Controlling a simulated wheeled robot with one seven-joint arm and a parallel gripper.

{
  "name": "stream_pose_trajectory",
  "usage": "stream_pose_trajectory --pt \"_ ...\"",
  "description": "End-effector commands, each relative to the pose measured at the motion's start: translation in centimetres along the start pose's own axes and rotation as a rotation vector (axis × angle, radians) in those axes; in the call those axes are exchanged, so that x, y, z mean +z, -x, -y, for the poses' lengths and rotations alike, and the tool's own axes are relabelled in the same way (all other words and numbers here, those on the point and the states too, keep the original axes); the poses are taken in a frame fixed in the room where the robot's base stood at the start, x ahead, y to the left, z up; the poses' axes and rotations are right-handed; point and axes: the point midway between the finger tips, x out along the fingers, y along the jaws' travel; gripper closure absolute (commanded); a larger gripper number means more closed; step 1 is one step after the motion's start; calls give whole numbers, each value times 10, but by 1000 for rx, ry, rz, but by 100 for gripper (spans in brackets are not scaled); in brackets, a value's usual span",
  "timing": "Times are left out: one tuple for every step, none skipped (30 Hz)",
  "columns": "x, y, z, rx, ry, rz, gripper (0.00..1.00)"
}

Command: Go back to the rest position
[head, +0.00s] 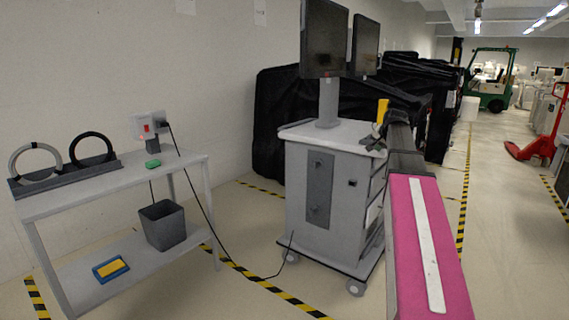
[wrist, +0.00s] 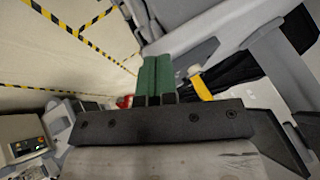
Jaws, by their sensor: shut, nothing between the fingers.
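My gripper (wrist: 154,76) shows in the wrist view with its two green fingers side by side, shut and empty. My arm reaches forward from the lower right of the head view, along the right side of the grey monitor cart (head: 310,190). In the head view the fingertips cannot be made out. A yellow upright piece (head: 382,110) shows near the far end of my arm. A yellow piece (wrist: 201,88) also shows right of the fingers in the wrist view.
A white table (head: 110,185) at left holds two rings (head: 35,160) on a stand and a green object (head: 152,163). A bin (head: 162,225) stands on its lower shelf. A black cable (head: 200,215) runs to the cart. Black covered carts (head: 275,120) stand behind; the right aisle floor (head: 500,215) is clear.

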Motion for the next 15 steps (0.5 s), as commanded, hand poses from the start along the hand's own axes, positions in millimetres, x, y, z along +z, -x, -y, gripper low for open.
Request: stream_pose_trajectory --pt "15 -8 -3 8 14 16 100" --pt "22 -13 -5 13 22 25 100" --pt "34 -20 -8 21 35 39 100" --pt "42 -25 -10 26 45 49 100" --pt "53 -31 -13 33 57 62 100" --pt "69 -40 -16 42 76 81 100" --pt "82 -47 -19 50 90 96 100" --pt "95 -54 -23 58 105 112 100" --pt "113 -62 -28 68 127 133 100" --pt "126 -69 -31 76 143 149 100" --pt "140 -75 -35 84 160 165 100" --pt "157 -82 -40 94 182 187 100" --pt "170 -88 -44 102 198 204 100" --pt "184 -93 -47 109 215 221 100" --pt "202 -99 -52 119 238 243 100"
